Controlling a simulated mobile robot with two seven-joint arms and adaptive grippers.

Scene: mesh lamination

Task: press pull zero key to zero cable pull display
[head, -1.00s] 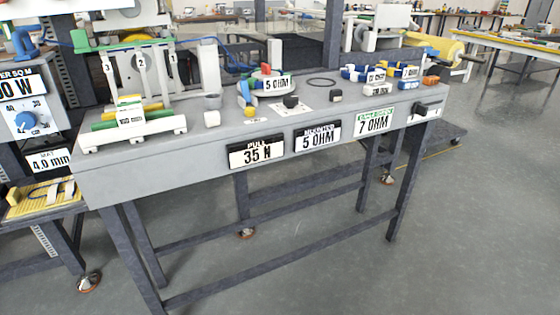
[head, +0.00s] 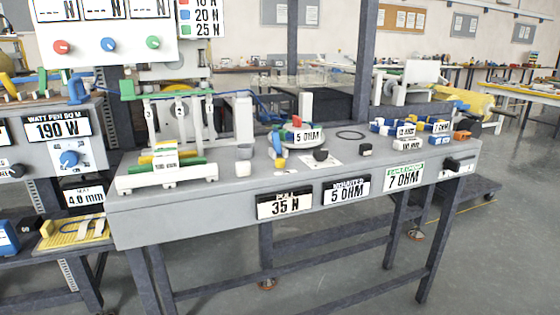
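The cable pull display (head: 285,204) is on the front face of the grey bench and reads 35 N. Several small parts stand on the bench top behind it: a small white block (head: 243,168), a dark knob (head: 320,155) on a white plate, and a dark block (head: 365,150) with a pale top. I cannot tell which of these, if any, is the pull zero key, as no key label is legible. Neither of my grippers shows in the head view.
The grey bench (head: 180,222) has two more displays, 5 OHM (head: 346,190) and 7 OHM (head: 404,176). A white cable fixture (head: 165,178) stands at its left end. A panel with knobs (head: 108,35) hangs above.

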